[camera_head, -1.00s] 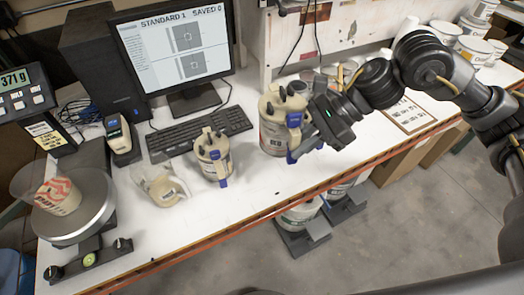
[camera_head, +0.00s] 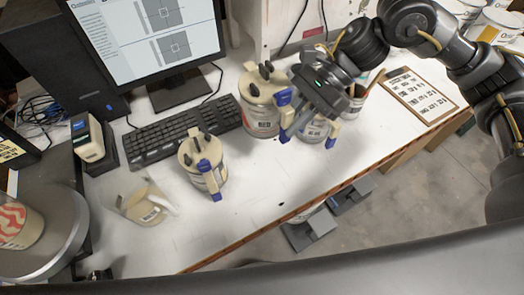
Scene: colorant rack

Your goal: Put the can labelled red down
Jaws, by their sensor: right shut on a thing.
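A large beige-lidded can (camera_head: 260,120) with dark knobs and a blue fitting is at the middle of the bench in the head view. Its label is too small to read for certain; I take it for the can labelled red. My left gripper is not in view.
A keyboard (camera_head: 185,133) lies behind. A scale (camera_head: 60,240) holds a striped cup (camera_head: 15,225).

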